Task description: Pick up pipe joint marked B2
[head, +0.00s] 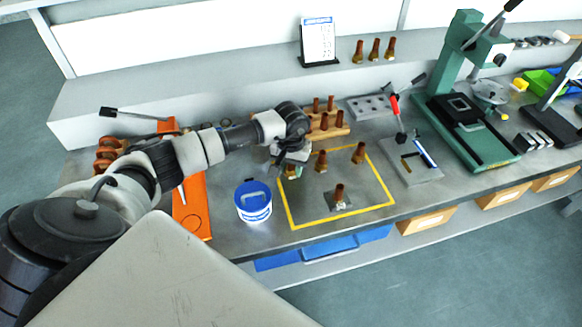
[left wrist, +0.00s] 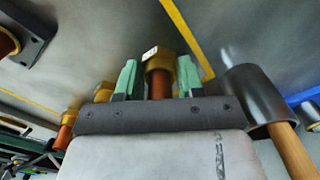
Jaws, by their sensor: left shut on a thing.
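My left gripper (head: 290,160) is low over the left part of the yellow-taped square (head: 290,216). It is shut on a copper pipe joint with a brass hex end (head: 291,173). In the left wrist view this joint (left wrist: 158,66) sits between the green fingertips, with a small white label I cannot read. Other pipe joints stand in the square: one close to the right of the gripper (head: 321,161), one further right (head: 358,153), and one on a dark plate in front (head: 340,194). I cannot tell which is B2. My right gripper is not in view.
A blue-and-white can (head: 253,203) stands left of the square. A wooden rack (head: 327,130) with copper parts is behind it. A green press (head: 462,105) stands to the right. A dark cylinder (left wrist: 254,92) and wooden handle are near the gripper in the left wrist view.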

